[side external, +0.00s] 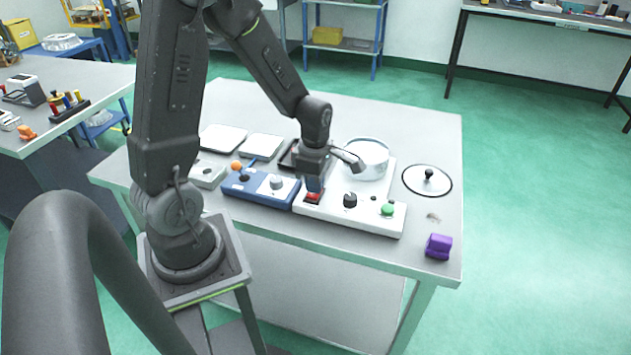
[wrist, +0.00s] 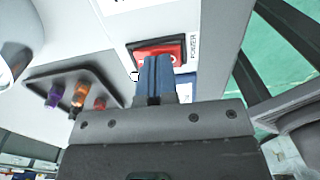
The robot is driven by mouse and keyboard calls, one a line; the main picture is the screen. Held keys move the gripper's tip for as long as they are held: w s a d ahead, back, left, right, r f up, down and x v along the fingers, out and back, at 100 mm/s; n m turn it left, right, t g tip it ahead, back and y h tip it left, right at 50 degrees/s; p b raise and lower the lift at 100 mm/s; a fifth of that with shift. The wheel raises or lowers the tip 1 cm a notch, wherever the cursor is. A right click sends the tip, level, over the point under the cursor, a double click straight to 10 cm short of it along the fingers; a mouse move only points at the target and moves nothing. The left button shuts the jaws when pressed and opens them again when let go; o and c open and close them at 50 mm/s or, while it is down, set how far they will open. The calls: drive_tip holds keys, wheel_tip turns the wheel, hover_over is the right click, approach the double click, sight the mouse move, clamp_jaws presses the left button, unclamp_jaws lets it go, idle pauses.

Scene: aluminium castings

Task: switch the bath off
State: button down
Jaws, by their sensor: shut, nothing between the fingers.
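The bath (side external: 378,217) is a white unit with a round metal pot (side external: 369,160) at its back, a black knob (side external: 350,200) and a green button (side external: 387,209) on its front panel. Its red power switch (side external: 313,197) is at the panel's left end. My gripper (side external: 314,186) points down over the switch, fingers shut and empty. In the wrist view the red rocker (wrist: 160,50) sits in a dark frame beside the word POWER. The blue fingertips (wrist: 154,62) overlap its lower edge. I cannot tell whether they touch it; part of the rocker is hidden.
A blue box (side external: 260,187) with an orange-topped lever stands left of the bath. A dark tray (wrist: 75,85) holds purple, orange and red pieces. A round lid (side external: 427,180) and a purple block (side external: 438,246) lie to the right, where the table is mostly clear.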

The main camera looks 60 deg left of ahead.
wheel_tip(320, 180, up, 14)
drive_tip(key=w+a, duration=0.1)
drive_tip(key=shift+w+a, duration=0.2)
idle(0.3)
